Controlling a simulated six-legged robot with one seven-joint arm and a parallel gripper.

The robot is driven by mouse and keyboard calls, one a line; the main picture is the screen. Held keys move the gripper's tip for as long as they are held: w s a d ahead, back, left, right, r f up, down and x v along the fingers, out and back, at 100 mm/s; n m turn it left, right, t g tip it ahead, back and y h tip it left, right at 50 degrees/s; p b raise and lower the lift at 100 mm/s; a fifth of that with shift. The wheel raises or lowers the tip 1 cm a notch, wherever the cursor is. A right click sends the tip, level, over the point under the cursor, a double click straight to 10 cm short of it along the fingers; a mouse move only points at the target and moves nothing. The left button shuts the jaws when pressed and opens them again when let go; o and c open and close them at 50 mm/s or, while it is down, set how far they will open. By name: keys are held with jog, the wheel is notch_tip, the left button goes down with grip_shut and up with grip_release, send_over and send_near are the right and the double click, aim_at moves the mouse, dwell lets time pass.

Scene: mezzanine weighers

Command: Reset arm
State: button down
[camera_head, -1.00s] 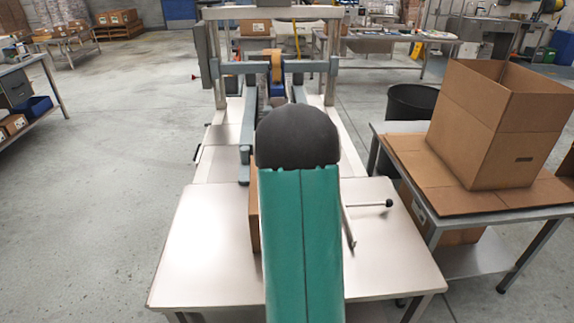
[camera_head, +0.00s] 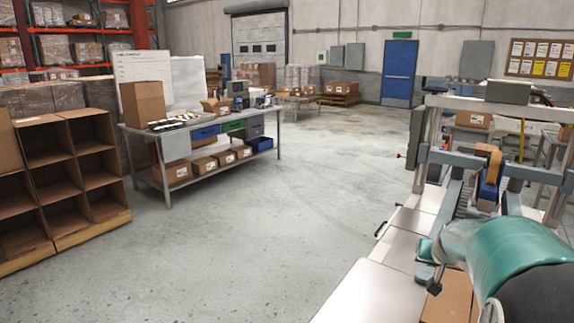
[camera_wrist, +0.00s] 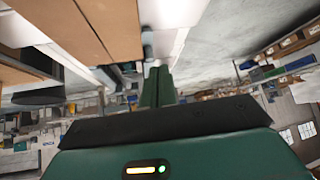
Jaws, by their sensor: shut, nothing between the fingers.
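My gripper (camera_wrist: 158,86) shows in the wrist view as two dark green fingers side by side beyond the green housing. They are shut with nothing between them. In the head view my teal arm is bent at the lower right, over the taping machine's table; I cannot make out the fingertips there. A brown carton (camera_head: 452,296) lies on the table under my arm, partly hidden by it. The wrist view is turned over, with brown cardboard (camera_wrist: 108,25) close at the top, apart from the fingers.
The taping machine (camera_head: 487,165) with its tape roll stands at the right. A workbench (camera_head: 207,127) with cartons below stands at the left, next to cardboard shelving (camera_head: 70,180). The grey floor (camera_head: 270,230) between is clear. A blue door (camera_head: 399,73) is at the back.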

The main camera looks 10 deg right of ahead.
jog(key=s+a+r+n+y, duration=0.15)
jog(key=s+a, duration=0.25)
jog(key=a, duration=0.5)
jog(key=s+a+r+n+y, duration=0.1)
jog(key=s+a+r+n, duration=0.15)
jog(key=a, duration=0.65)
jog(key=s+a+r+n+y, duration=0.1)
jog(key=s+a, duration=0.3)
jog(key=a, duration=0.5)
jog(key=s+a+f+n+g, duration=0.1)
jog(key=s+a, duration=0.5)
jog(key=s, duration=0.3)
jog(key=shift+s+a+f+n+y, duration=0.15)
jog(key=shift+a+f+n+y, duration=0.15)
jog(key=shift+f+n+y, duration=0.1)
jog(key=shift+a, duration=0.2)
